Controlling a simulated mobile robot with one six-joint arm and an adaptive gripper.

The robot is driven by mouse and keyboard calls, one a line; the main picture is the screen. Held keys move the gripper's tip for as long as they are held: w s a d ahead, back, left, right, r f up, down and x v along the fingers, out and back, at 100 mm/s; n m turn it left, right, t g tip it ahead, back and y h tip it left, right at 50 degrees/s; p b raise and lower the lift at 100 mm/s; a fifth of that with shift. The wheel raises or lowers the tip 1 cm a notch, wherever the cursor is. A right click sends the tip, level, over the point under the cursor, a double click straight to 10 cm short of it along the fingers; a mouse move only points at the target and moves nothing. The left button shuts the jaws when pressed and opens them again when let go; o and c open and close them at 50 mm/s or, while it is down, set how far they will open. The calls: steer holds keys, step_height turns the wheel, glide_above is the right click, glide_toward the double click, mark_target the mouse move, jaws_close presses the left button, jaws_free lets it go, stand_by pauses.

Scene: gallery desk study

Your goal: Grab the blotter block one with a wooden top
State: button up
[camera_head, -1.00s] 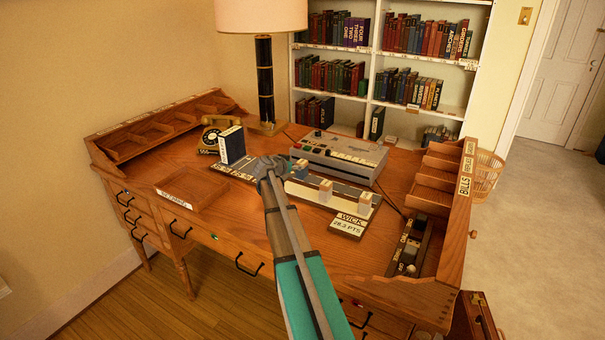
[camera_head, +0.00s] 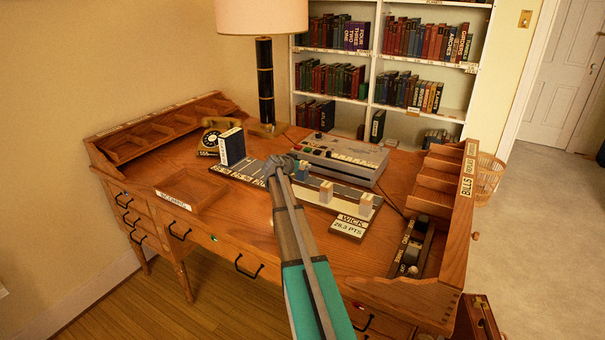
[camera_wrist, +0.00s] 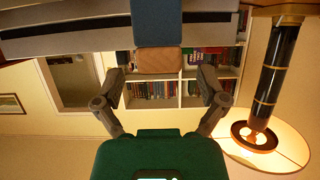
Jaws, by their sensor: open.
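A blotter block with a tan wooden top (camera_wrist: 158,60) and a blue body shows in the wrist view, which is upside down. It lies centred ahead of the gap between my fingers. In the head view, small blocks with wooden tops stand along the dark strip on the desk: one (camera_head: 301,165) just right of my gripper, one (camera_head: 326,189) in the middle and one (camera_head: 366,201) near the WICK sign. My gripper (camera_head: 280,164) is above the strip, left of the nearest block. Its two fingers are spread and empty in the wrist view (camera_wrist: 160,78). The arm hides part of the strip.
A grey machine (camera_head: 343,156) stands behind the strip. A dark blue box-like book (camera_head: 231,146) stands upright to the left, near the telephone (camera_head: 209,140) and lamp (camera_head: 266,85). The WICK sign (camera_head: 349,225) lies at the strip's right end.

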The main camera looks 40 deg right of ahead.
steer(key=shift+x, duration=1.05)
steer(key=c, duration=1.3)
steer(key=shift+o, duration=0.2)
steer(key=shift+r, duration=0.1)
step_height(320, 180, up, 3)
steer(key=shift+f+p, duration=0.25)
steer(key=shift+p, duration=0.85)
steer(key=s+a+r+p, duration=0.2)
steer(key=s+r+p, duration=0.8)
steer(key=s, duration=0.4)
steer(key=shift+r, duration=0.15)
